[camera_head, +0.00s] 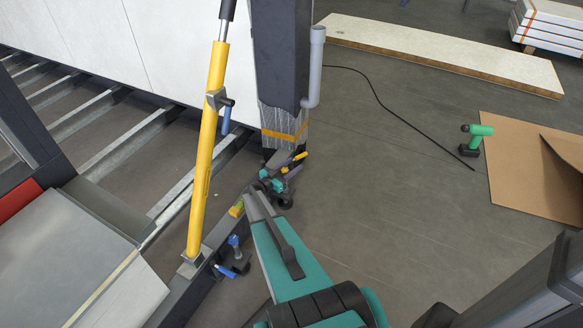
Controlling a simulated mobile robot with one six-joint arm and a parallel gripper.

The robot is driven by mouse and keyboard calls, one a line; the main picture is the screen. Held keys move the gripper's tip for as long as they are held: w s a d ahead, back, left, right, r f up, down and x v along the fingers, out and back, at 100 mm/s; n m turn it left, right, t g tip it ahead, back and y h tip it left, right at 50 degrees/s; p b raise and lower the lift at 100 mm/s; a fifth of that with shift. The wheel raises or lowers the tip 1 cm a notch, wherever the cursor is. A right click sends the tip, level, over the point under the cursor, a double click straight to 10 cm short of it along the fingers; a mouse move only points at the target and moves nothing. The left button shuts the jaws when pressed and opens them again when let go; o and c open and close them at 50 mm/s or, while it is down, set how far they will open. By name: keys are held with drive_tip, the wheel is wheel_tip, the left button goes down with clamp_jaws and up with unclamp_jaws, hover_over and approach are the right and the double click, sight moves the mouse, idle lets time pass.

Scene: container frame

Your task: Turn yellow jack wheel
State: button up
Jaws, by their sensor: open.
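A yellow jack (207,150) stands as a long, slightly tilted pole left of centre, with a grey foot plate low down and a dark rod at the top. A grey collar (217,99) with a blue handle sits on its upper part. I cannot pick out the wheel for certain. My teal arm reaches up from the bottom. My gripper (293,163), small and partly hidden by my wrist, is open near the foot of the dark post, right of the jack and apart from its pole.
A dark post (283,55) with a grey pipe (314,70) stands behind my wrist. Blue-handled clamps (235,258) sit by the jack's foot. A green drill (475,139), a cardboard sheet (515,165) and a board (440,51) lie right. A black cable crosses otherwise clear floor.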

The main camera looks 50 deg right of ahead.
drive_tip(key=shift+r, duration=0.1)
drive_tip(key=s+a+r+p, duration=0.3)
drive_tip(key=s+a+r, duration=0.1)
drive_tip(key=s+a, duration=0.7)
drive_tip(key=shift+s+r+p, duration=0.3)
drive_tip(key=shift+s+r, duration=0.05)
drive_tip(key=shift+s, duration=0.05)
idle(0.4)
idle(0.5)
